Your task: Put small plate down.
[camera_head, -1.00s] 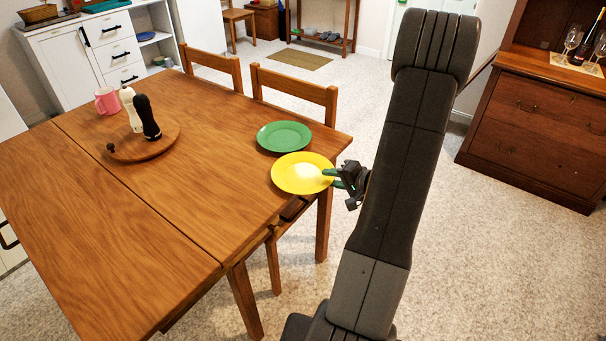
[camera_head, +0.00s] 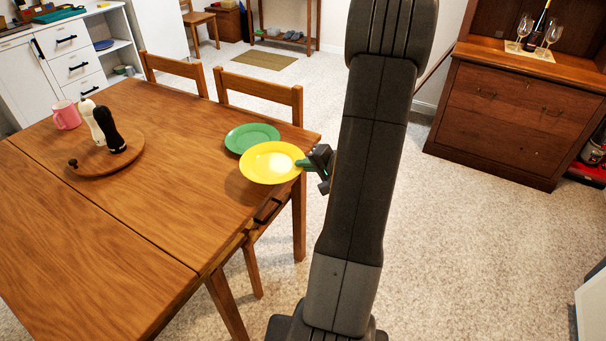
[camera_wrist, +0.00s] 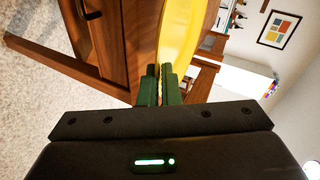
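The small yellow plate (camera_head: 268,165) is in my gripper (camera_head: 303,164), which grips it by its right rim. It looks about level and slightly above the table, with a shadow on the wood to its lower left. In the wrist view, the green fingers of my gripper (camera_wrist: 158,85) are closed on the edge of the yellow plate (camera_wrist: 178,42). A green plate (camera_head: 247,134) lies on the wooden table (camera_head: 190,190) just behind the yellow one. The yellow plate overlaps its near edge in the picture.
A round wooden board (camera_head: 85,165) holds a white mill (camera_head: 92,122) and a black mill (camera_head: 110,130). A pink mug (camera_head: 66,116) stands behind them. Two chairs stand along the far side. The table's near left part is bare. A dark wooden hutch (camera_head: 505,120) stands at the right.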

